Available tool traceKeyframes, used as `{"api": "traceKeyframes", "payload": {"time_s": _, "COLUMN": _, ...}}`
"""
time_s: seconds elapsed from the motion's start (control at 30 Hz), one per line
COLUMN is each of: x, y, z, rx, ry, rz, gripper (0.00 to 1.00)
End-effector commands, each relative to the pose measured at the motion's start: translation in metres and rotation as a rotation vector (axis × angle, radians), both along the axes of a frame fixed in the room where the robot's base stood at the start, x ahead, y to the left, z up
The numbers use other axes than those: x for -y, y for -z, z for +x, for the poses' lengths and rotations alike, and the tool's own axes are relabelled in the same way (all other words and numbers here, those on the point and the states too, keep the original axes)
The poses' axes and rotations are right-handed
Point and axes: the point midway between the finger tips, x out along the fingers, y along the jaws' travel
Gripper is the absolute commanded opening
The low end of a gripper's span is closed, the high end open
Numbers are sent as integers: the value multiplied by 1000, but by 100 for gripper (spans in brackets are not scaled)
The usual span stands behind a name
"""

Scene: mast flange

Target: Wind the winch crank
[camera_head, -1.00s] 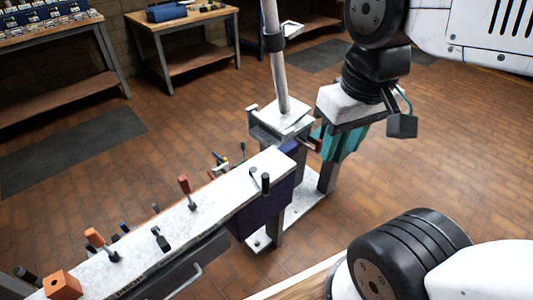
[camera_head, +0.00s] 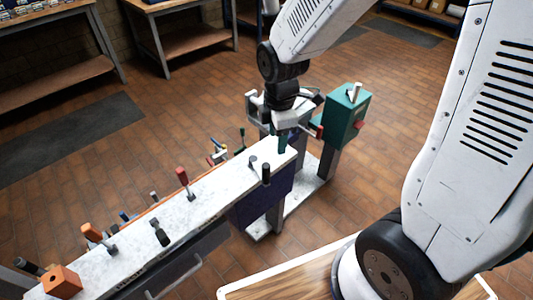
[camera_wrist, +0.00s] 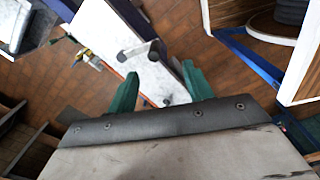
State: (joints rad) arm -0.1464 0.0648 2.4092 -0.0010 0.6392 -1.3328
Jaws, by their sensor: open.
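What looks like the winch crank, a grey piece with a dark upright grip (camera_head: 266,174), stands on the white bench top's right end, above a dark blue box (camera_head: 262,202). My gripper (camera_head: 284,144) points down with green fingers, beyond the grip and a little to its right in the head view. In the wrist view my gripper (camera_wrist: 160,84) is open, its fingers well apart with nothing held. A grey curved piece (camera_wrist: 140,58) on the white top lies ahead of the gap. I cannot tell whether a finger touches the bench.
A red-handled lever (camera_head: 183,177), an orange-handled lever (camera_head: 95,235) and an orange block (camera_head: 62,281) stand along the bench. A teal box (camera_head: 346,118) with a red knob stands just right of my gripper. Open brick floor lies to the right.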

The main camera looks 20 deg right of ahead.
Motion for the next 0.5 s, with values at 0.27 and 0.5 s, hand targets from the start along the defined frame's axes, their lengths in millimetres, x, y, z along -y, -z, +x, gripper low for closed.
{"api": "traceKeyframes", "payload": {"time_s": 0.27, "x": -19, "y": 77, "z": 23, "rx": -28, "ry": -401, "rz": -10, "gripper": 51}}
{"api": "traceKeyframes", "payload": {"time_s": 0.5, "x": -21, "y": 94, "z": 26, "rx": -27, "ry": -472, "rz": -10, "gripper": 51}}
